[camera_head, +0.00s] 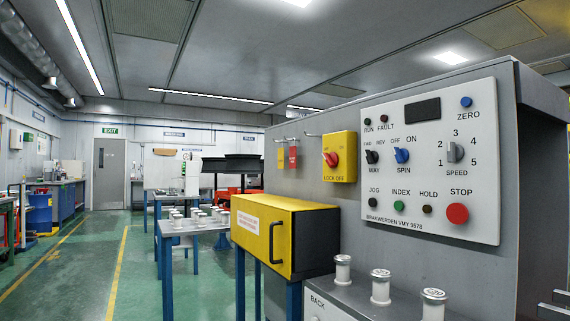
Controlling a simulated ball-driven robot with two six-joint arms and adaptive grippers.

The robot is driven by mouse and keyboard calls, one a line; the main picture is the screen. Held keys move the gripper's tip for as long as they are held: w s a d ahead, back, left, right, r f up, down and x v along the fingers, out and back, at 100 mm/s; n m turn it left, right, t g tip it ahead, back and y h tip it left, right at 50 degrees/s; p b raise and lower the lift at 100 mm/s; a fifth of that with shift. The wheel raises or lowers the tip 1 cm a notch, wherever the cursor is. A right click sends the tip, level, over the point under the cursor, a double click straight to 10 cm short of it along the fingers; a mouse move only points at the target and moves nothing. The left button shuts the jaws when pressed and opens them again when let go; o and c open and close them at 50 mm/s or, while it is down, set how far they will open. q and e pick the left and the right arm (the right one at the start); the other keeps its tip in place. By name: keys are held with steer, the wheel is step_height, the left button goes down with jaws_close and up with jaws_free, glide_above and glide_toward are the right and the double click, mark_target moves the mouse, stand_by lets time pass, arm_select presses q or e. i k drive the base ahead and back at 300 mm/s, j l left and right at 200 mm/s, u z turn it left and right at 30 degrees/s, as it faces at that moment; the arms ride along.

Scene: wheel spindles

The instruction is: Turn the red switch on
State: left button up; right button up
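The red switch (331,159) is a rotary knob on a yellow box (345,168) fixed to the grey machine wall, right of centre. The box is marked "LOCK OFF". The knob's handle looks slanted, but I cannot tell clearly whether it points to on or off. Neither of my grippers shows in the head view, and nothing touches the switch.
A white control panel (440,232) with knobs and a red stop button (457,213) is right of the switch. Below stand a yellow cabinet (262,223) and several metal spindles (380,287). Green floor (90,285) is open at left.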

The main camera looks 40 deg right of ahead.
mark_target(332, 159)
steer(key=i+j+z, duration=0.15)
steer(key=i+z, duration=0.3)
steer(key=i+j+z, duration=0.45)
steer(key=i, duration=0.2)
steer(key=i+j+z, duration=0.45)
steer(key=i+l, duration=0.05)
steer(key=i, duration=0.05)
